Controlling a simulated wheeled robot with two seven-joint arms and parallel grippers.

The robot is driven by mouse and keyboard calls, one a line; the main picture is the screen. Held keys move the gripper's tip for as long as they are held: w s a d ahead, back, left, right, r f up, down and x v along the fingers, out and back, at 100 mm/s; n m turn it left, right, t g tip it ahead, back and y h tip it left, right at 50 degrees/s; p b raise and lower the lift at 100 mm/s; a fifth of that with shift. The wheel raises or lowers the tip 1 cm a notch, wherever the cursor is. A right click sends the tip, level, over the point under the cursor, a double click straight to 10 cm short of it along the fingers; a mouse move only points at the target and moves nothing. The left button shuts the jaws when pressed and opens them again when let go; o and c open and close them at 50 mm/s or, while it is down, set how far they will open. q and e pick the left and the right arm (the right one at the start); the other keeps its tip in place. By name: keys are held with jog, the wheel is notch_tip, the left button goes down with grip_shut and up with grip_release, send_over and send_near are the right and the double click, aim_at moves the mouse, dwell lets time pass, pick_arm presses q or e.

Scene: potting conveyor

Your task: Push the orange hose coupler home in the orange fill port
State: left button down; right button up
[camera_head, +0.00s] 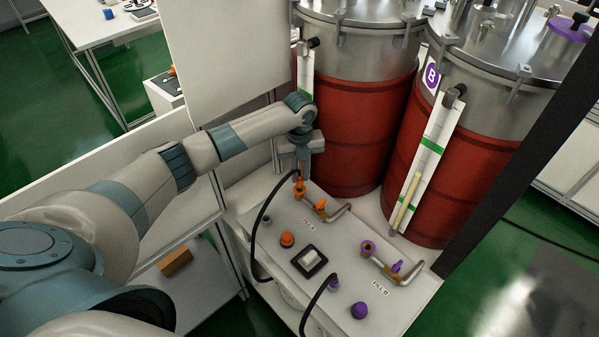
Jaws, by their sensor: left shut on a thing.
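My left gripper (302,165) points down at the back left of the white fill panel (270,219). It is shut on the orange hose coupler (299,185), from which a black hose (259,220) curves down to the left. The coupler is roughly upright, at the place of the orange fill port beside the bent pipe with the orange valve handle (321,204). The port itself is hidden behind the coupler and gripper, so I cannot tell how deep the coupler sits. My right gripper is out of view.
The panel also bears an orange knob (287,239), a black-framed switch (309,260), a purple port (367,247), a purple valve handle (397,266), a purple knob (359,310) and a second hose (315,301). Two red drums (350,130) stand close behind.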

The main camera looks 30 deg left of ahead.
aim_at(299, 176)
pick_arm(q)
jog(key=shift+p, duration=0.7)
dwell(1.6)
jog(key=shift+f+b, duration=0.75)
jog(key=shift+f, duration=0.75)
dwell(0.4)
jog(key=c, duration=1.6)
grip_release()
jog(key=shift+o, duration=0.2)
jog(key=shift+r, duration=0.15)
jog(key=shift+r+p, duration=0.8)
notch_tip(299, 176, up, 7)
jog(key=p, duration=0.5)
jog(key=shift+p, duration=0.3)
notch_tip(299, 176, up, 9)
jog(key=shift+f, duration=0.2)
